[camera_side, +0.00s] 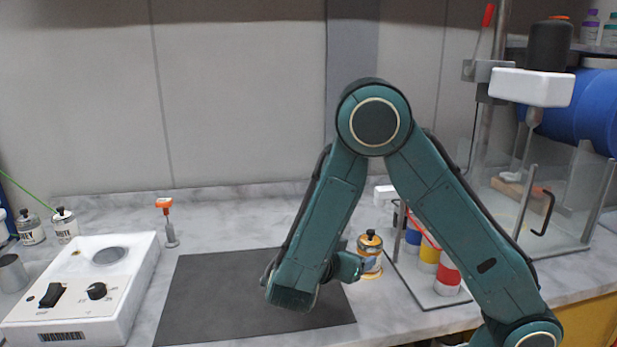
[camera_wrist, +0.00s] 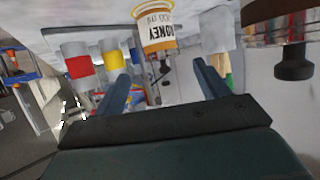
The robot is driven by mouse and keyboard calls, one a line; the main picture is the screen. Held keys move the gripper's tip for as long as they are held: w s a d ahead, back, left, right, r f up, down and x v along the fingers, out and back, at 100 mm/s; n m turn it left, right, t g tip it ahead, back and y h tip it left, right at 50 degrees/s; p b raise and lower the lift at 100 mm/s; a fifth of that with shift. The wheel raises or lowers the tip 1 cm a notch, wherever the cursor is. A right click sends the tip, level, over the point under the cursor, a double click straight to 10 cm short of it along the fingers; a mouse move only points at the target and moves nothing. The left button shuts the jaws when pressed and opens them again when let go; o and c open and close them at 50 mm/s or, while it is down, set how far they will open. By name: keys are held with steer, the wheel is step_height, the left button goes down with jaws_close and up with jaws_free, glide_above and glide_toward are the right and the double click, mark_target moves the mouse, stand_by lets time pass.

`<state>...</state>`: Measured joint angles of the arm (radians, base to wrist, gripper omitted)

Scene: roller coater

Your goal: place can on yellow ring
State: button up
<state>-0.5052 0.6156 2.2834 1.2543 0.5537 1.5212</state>
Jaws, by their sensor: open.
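The can (camera_side: 370,251), orange and white with a black knob on its lid, stands upright on the counter right of the dark mat. A thin yellow ring (camera_side: 372,276) shows at its base, and the can appears to stand on it. In the wrist view the can (camera_wrist: 157,36) appears upside down at the top, its printed label showing, with the yellow ring (camera_wrist: 151,7) around its base end. My gripper (camera_wrist: 162,85) is open, with its two blue fingers apart and the can beyond and between their tips. In the side view my gripper (camera_side: 348,267) is just left of the can, partly hidden by my wrist.
Blue, yellow and red-banded containers (camera_side: 429,254) stand on a tray right of the can, close to my arm. A white warmer box (camera_side: 83,287) and small jars (camera_side: 64,225) are at left. The dark mat (camera_side: 210,300) is clear. A glass-walled machine (camera_side: 540,190) stands at right.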

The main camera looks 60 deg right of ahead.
stand_by(0.7)
steer(key=s+a+r+n+t+y, duration=0.2)
steer(key=s+a+r+n+y, duration=0.2)
steer(key=n, duration=0.5)
steer(key=s+a+r+n+t+y, duration=0.3)
steer(key=s+r+n+y, duration=0.6)
steer(key=shift+s+a+r+t, duration=0.2)
steer(key=shift+s+a+t, duration=0.1)
steer(key=shift+s+a, duration=0.1)
stand_by(1.2)
